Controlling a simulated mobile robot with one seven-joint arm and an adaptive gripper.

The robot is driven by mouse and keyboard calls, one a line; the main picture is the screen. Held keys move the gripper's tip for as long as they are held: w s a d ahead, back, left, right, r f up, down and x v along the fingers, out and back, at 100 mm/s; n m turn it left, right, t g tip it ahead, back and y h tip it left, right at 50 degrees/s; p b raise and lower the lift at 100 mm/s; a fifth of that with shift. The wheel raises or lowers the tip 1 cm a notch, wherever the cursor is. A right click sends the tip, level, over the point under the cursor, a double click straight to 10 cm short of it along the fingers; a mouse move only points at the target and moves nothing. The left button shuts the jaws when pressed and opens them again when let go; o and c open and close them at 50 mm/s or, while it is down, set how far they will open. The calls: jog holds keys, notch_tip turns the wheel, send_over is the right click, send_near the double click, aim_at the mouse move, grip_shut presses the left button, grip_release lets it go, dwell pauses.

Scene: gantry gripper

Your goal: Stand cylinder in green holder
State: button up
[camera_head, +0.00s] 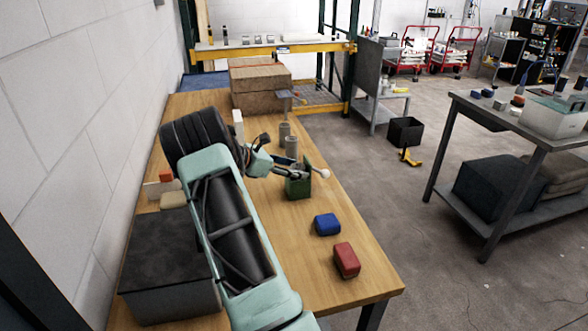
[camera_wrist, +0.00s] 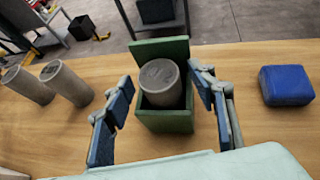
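The green holder (camera_wrist: 165,121) is an open box with a taller back wall, standing on the wooden table. A grey cylinder (camera_wrist: 160,80) stands inside it, its top above the front rim and seeming slightly tilted. My gripper (camera_wrist: 161,83) is open, with one finger on each side of the holder and visible gaps to the cylinder. The cylinder's lower part is hidden by the holder. In the head view, the holder (camera_head: 297,188) is partly covered by my gripper (camera_head: 290,171), and I cannot make out the cylinder in it.
Two more grey cylinders, one nearer (camera_wrist: 66,83) and one farther left (camera_wrist: 27,84), stand left of the holder. A blue block (camera_wrist: 286,85) lies to the right. A red block (camera_head: 346,260) lies nearer the table's front. A dark box (camera_head: 170,265) occupies the left side.

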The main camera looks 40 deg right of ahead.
jog(key=shift+r, duration=0.1)
jog(key=v, duration=1.2)
jog(key=shift+b, duration=0.35)
jog(key=shift+a, duration=0.1)
